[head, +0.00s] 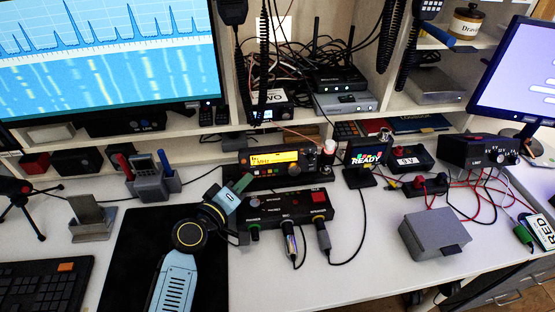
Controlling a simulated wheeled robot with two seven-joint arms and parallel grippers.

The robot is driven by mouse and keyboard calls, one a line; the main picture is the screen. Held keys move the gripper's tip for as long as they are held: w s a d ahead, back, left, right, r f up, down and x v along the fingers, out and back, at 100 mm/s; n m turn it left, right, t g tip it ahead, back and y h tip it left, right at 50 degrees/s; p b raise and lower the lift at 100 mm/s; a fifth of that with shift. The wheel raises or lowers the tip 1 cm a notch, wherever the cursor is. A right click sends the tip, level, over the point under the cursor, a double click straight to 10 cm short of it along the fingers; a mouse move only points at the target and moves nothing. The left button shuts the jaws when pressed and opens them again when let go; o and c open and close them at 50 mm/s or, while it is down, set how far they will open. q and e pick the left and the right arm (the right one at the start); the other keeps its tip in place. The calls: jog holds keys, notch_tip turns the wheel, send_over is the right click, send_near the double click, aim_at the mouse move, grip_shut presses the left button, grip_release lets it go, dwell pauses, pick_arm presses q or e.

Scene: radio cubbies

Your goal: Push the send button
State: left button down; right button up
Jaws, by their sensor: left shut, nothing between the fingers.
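My left arm reaches in from the bottom. Its gripper (242,184) is shut and empty, just in front of the radio with the lit amber display (274,158). The gripper is over the left end of a black control box (287,203). The box has a red button (318,196) at its right end and several plugs along its front. Its small labels are too blurred to read, so I cannot tell which control is the send button. The gripper is left of the red button and apart from it. My right gripper is not in view.
A small screen reading READY (364,153) stands right of the radio. A grey box (434,234) and cables lie on the right of the desk. A black mat (130,255) lies under my arm, with a keyboard (40,284) left of it. Monitors stand at both sides.

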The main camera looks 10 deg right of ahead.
aim_at(246, 211)
pick_arm(q)
jog(key=shift+s+r, duration=0.1)
jog(key=shift+s, duration=0.35)
jog(key=s+p, duration=0.1)
jog(key=s+r+p, duration=0.1)
jog(key=s, duration=0.1)
jog(key=shift+s, duration=0.1)
jog(key=shift+s+r+p, duration=0.25)
jog(key=shift+s+p, duration=0.2)
jog(key=shift+s, duration=0.8)
